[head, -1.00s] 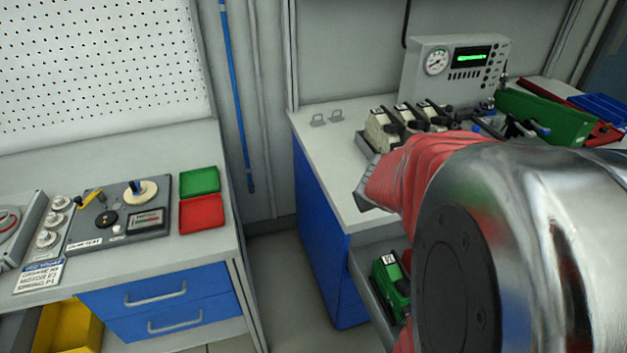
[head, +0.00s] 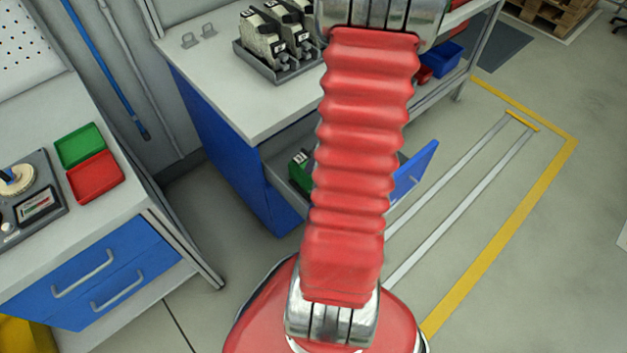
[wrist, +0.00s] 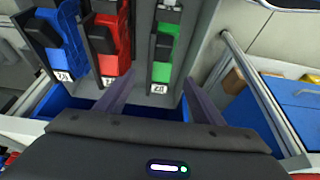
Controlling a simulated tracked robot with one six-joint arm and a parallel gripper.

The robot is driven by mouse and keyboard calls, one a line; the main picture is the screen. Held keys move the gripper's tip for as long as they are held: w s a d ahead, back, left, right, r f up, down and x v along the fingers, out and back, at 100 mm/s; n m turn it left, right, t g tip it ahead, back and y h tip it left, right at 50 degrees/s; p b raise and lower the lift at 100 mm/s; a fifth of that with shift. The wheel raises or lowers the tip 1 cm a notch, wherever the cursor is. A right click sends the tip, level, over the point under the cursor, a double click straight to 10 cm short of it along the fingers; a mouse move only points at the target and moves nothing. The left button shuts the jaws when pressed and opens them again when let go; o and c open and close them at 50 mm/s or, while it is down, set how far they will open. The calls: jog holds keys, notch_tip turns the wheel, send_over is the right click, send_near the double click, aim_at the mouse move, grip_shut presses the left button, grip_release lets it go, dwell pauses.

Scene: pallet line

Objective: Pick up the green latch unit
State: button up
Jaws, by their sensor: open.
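The green latch unit (wrist: 162,62) stands in a grey slotted holder, in the rightmost slot of the wrist view, with a white label at its near end. In the head view, a green unit (head: 300,172) shows in the open drawer, partly hidden behind my arm. My gripper (wrist: 159,82) is open and empty, with one finger to each side of the green unit's near end; I cannot tell its height above it. In the head view my gripper is hidden. A red unit (wrist: 108,42) and a blue unit (wrist: 62,40) stand to the left in the holder.
The open drawer has a blue front (head: 416,172). The grey worktop (head: 225,95) above it carries a tray of beige units (head: 270,40). A blue cabinet (wrist: 295,105) and rail lie at the right of the wrist view. Open floor lies right of the drawer.

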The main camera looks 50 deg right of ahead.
jog(key=shift+w+f, duration=0.1)
jog(key=shift+x, duration=4.25)
jog(key=shift+f, duration=0.1)
jog(key=shift+x, duration=2.45)
jog(key=shift+c, duration=0.6)
jog(key=shift+w, duration=0.1)
jog(key=c, duration=1.3)
jog(key=shift+r, duration=9.1)
